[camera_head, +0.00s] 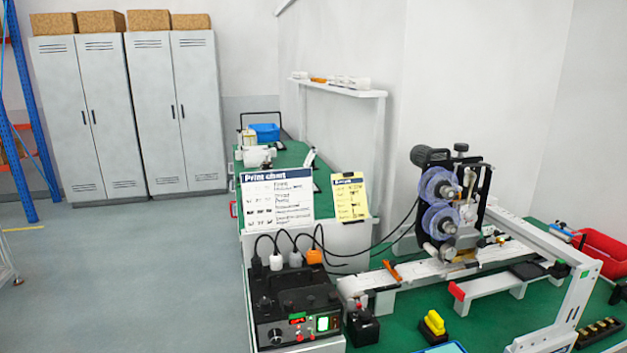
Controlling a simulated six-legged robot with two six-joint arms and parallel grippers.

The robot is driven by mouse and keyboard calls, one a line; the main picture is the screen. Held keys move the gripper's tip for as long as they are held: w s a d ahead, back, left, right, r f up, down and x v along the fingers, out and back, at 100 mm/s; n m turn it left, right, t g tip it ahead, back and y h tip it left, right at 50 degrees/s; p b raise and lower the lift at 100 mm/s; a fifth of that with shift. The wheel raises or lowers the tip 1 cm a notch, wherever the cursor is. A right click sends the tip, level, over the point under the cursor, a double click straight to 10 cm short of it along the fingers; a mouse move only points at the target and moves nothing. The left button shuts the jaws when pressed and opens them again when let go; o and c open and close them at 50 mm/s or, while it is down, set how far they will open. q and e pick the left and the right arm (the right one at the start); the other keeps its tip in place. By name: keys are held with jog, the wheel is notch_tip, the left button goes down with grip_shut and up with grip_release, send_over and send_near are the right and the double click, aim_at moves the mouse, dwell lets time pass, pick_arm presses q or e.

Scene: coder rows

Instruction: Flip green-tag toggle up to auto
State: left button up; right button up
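Neither of my grippers shows.
Cables run from the plugs (276,261) behind the box to a printing machine (452,205) on a white rail. A small black box (362,326) stands close right of the control box. A yellow-handled block (434,322) and a red bin (602,252) lie farther right. Floor at left is clear.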

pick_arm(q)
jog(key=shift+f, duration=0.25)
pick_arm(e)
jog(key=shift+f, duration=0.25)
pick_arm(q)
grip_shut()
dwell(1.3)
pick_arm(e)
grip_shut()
